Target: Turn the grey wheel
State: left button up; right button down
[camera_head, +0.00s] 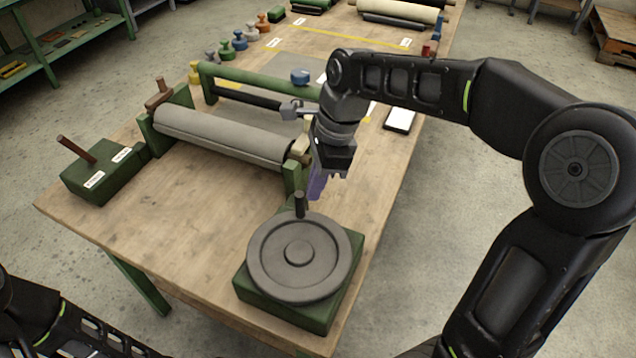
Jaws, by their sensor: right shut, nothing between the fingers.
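The grey wheel (322,262) lies flat on a green base (290,318) at the near right corner of the table. A dark upright handle (300,205) stands at the wheel's far rim. My right gripper (328,176) is shut and empty. It points down just above and slightly right of the handle, and I cannot tell whether it touches it.
A grey sheet roll (222,136) sits in a green frame (205,82) behind the wheel. A green box with a brown lever (100,176) stands at the table's left. Coloured knobbed pieces (226,47) line the far left edge. The wooden tabletop (185,215) left of the wheel is clear.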

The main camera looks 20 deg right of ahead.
jog(key=shift+w+a+r+n+p, duration=0.15)
jog(key=shift+w+a+n+p, duration=0.1)
jog(key=shift+a+n+p, duration=0.25)
jog(key=shift+w+a, duration=0.15)
jog(key=shift+a, duration=0.15)
jog(key=shift+d, duration=0.6)
jog(key=d+r+p, duration=0.1)
jog(key=d+r, duration=0.4)
jog(key=r, duration=0.4)
jog(key=shift+r, duration=0.25)
jog(key=shift+d, duration=0.1)
